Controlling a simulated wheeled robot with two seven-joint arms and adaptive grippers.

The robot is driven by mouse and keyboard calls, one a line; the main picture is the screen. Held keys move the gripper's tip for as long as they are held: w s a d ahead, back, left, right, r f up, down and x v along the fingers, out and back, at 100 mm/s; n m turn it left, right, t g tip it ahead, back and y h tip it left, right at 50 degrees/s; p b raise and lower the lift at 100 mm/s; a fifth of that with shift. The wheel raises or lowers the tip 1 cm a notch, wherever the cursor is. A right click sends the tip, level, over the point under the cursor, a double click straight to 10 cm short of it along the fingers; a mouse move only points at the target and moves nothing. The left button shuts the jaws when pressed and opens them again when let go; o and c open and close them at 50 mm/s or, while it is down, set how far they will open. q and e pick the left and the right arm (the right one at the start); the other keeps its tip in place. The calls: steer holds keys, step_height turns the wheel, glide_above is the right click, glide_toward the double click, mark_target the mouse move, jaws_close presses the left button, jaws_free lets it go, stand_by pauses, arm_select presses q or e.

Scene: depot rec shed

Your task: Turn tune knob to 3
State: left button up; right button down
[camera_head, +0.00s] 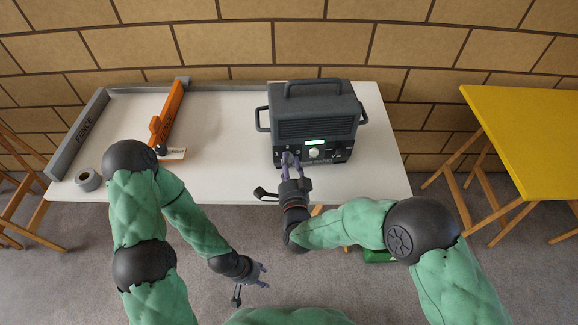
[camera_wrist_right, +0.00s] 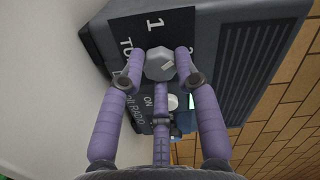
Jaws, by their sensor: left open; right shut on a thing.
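The dark grey radio (camera_head: 315,130) stands on the white table, with a lit green display and a white knob (camera_head: 314,153) on its front. My right gripper (camera_head: 290,160) is at the left part of this front. In the right wrist view, its purple fingers (camera_wrist_right: 160,68) are shut around the grey faceted tune knob (camera_wrist_right: 160,62), which carries a short pale mark. A white "1" and part of "TU" show beside the knob; other numbers are mostly hidden by the fingers. I cannot tell the number it points to. My left gripper (camera_head: 260,275) is open and empty, low over the floor.
The white table (camera_head: 220,110) also holds a grey fence bar (camera_head: 80,135), an orange fence piece (camera_head: 168,115) and a tape roll (camera_head: 88,180) at left. A yellow table (camera_head: 530,135) stands at right. A brick wall is behind.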

steer(key=m, duration=0.6)
steer(key=shift+w+d+r+m, duration=0.1)
steer(key=shift+m, duration=0.2)
steer(key=m, duration=1.2)
steer(key=shift+m, duration=0.3)
steer(key=m, duration=0.5)
steer(key=shift+f, duration=0.25)
steer(key=shift+m, duration=0.3)
steer(key=c, duration=0.9)
jaws_free()
steer(key=s+d, duration=0.1)
steer(key=s, duration=1.1)
